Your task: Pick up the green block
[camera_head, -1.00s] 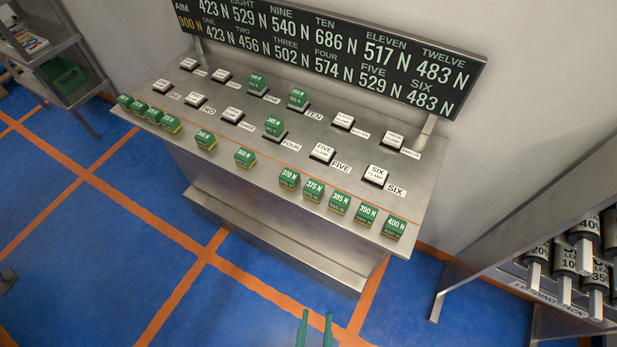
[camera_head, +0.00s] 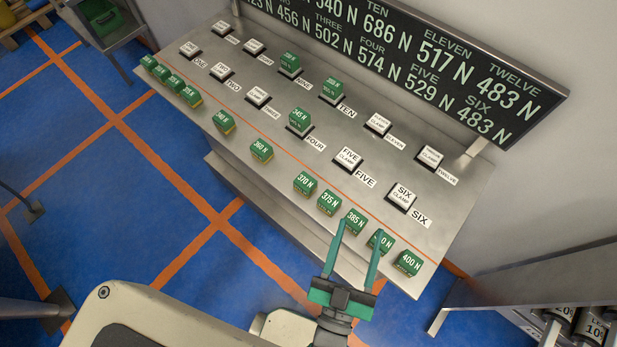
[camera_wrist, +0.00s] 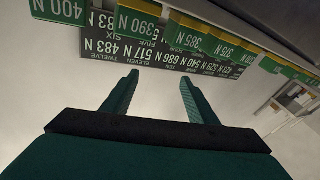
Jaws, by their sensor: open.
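Several green blocks with newton labels line the front edge of a steel bench (camera_head: 230,145). At its right end are 370 N (camera_head: 305,183), 375 N (camera_head: 329,202), 385 N (camera_head: 352,221), 390 N (camera_head: 386,243) and 400 N (camera_head: 407,263). Three more green blocks sit on clamp places FOUR (camera_head: 300,119), NINE (camera_head: 290,63) and TEN (camera_head: 332,90). My gripper (camera_head: 361,227) is open and empty, its fingertips overlapping the 385 N and 390 N blocks in the head view; contact cannot be told. In the wrist view, 390 N (camera_wrist: 139,25) and 385 N (camera_wrist: 187,36) appear beyond the open fingers.
White clamp blocks such as FIVE (camera_head: 349,158) and SIX (camera_head: 402,195) stand behind the front row. A black board (camera_head: 430,55) with numbers rises at the bench's back. A rack (camera_head: 575,318) of dark cylinders stands at lower right. Blue floor (camera_head: 110,225) lies open at left.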

